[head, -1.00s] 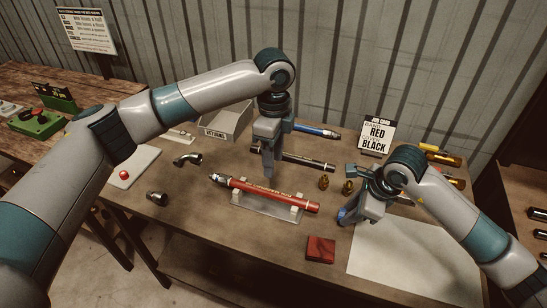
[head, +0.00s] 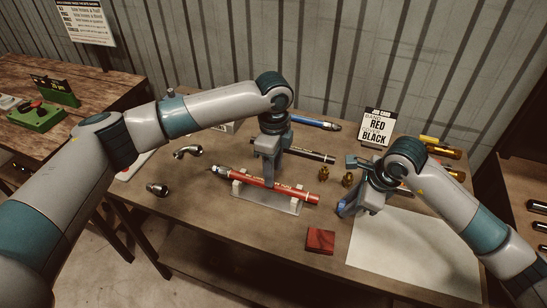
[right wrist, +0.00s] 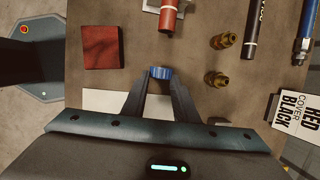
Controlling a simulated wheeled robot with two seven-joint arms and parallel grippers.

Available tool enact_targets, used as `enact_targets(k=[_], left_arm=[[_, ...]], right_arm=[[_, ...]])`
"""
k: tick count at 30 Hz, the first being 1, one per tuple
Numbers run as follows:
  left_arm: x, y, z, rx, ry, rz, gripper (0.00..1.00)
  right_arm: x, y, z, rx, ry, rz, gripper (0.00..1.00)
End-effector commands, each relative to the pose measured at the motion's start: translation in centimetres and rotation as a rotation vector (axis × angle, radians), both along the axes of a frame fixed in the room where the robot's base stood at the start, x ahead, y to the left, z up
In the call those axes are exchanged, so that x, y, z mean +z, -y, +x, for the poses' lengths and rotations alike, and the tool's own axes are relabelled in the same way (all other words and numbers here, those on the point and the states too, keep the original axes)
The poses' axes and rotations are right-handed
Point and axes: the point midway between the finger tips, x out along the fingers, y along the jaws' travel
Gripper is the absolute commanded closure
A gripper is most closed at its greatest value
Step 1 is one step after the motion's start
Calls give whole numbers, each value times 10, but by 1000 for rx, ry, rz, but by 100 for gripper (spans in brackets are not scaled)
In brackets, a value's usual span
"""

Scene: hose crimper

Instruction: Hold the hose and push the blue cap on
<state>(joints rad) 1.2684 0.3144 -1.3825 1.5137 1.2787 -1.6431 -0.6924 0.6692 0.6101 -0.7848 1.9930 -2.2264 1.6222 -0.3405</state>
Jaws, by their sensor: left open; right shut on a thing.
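The red hose (head: 285,190) lies across a pale cradle (head: 265,203) on the table, its metal fitting at the left end and its plain end to the right. That plain end also shows at the top of the right wrist view (right wrist: 165,16). My left gripper (head: 269,180) is open, pointing down at the middle of the hose; whether its fingers straddle the hose is hard to tell. My right gripper (head: 345,208) is shut on the blue cap (right wrist: 162,72), right of the hose end and apart from it. The cap is mostly hidden in the head view.
A dark red block (head: 320,240) lies in front of my right gripper. Brass fittings (head: 347,180), a black hose (head: 308,154) and a blue hose (head: 315,122) lie behind. A job card (head: 377,127) reads red and black. A white sheet (head: 410,250) lies at the right.

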Motion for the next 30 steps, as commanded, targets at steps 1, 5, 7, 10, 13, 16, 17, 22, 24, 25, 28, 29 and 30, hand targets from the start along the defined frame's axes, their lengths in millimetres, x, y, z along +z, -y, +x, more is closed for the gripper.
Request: enact_targets(k=[1, 5, 7, 10, 13, 16, 17, 22, 24, 25, 28, 29, 30], left_arm=[[-8, 0, 0, 0, -2, 2, 59], [-27, 0, -1, 0, -1, 1, 59], [-34, 0, 0, 1, -1, 0, 59], [-42, 0, 0, 0, -1, 1, 59], [-47, 0, 0, 0, 0, 0, 59], [-49, 0, 0, 0, 1, 0, 59], [-49, 0, 0, 0, 1, 0, 59], [-49, 0, 0, 0, 1, 0, 59], [-49, 0, 0, 0, 1, 0, 67], [-49, 0, 0, 0, 1, 0, 74], [-49, 0, 0, 0, 1, 0, 98], [-49, 0, 0, 0, 1, 0, 100], [-49, 0, 0, 0, 1, 0, 100]], right_arm=[[0, 0, 0, 0, 0, 0, 94], [0, 0, 0, 0, 0, 0, 94], [0, 0, 0, 0, 0, 0, 94], [0, 0, 0, 0, 0, 0, 94], [0, 0, 0, 0, 0, 0, 94], [0, 0, 0, 0, 0, 0, 94], [0, 0, 0, 0, 0, 0, 94], [0, 0, 0, 0, 0, 0, 94], [0, 0, 0, 0, 0, 0, 94], [0, 0, 0, 0, 0, 0, 94], [0, 0, 0, 0, 0, 0, 94], [0, 0, 0, 0, 0, 0, 94], [0, 0, 0, 0, 0, 0, 94]])
